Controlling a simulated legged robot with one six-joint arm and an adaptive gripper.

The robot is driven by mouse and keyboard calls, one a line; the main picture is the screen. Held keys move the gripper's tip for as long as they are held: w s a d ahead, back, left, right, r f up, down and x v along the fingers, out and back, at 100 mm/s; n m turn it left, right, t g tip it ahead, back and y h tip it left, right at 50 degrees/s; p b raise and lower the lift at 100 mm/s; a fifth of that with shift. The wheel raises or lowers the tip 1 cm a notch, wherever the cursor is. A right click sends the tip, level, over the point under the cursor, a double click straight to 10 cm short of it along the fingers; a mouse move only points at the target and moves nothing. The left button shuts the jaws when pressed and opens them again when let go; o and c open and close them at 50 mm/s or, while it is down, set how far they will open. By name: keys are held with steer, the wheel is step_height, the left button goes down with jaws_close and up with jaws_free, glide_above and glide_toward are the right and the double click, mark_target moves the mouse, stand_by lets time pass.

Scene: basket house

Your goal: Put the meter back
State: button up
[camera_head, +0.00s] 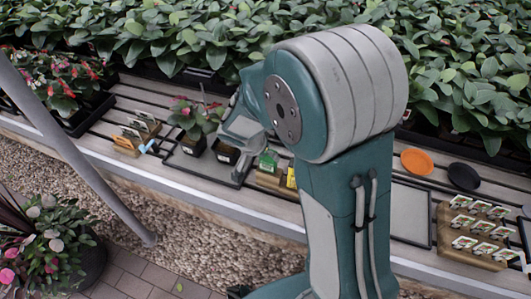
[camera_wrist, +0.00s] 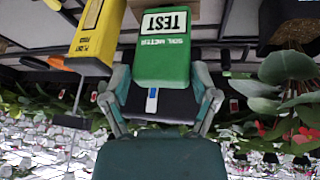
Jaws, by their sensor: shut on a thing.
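The green meter (camera_wrist: 163,50), printed with "TEST" and "SOIL METER", is between the fingers of my gripper (camera_wrist: 162,92) in the wrist view, which is upside down. The fingers are shut on it. In the head view the green meter (camera_head: 268,160) shows just left of my arm, over or at a small wooden block (camera_head: 272,183). I cannot tell whether it touches the block. A yellow labelled piece (camera_wrist: 97,32) with a thin rod is beside it; it also shows in the head view (camera_head: 291,177). My arm hides part of this area.
Potted flowers (camera_head: 196,118) and a dark pot (camera_head: 227,152) stand close on the left. A wooden holder with labels (camera_head: 140,130) is farther left. Orange (camera_head: 417,161) and black (camera_head: 464,176) saucers and a label rack (camera_head: 470,235) are on the right. Dense plants line the back.

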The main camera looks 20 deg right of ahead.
steer(key=o, duration=1.1)
steer(key=shift+o, duration=0.2)
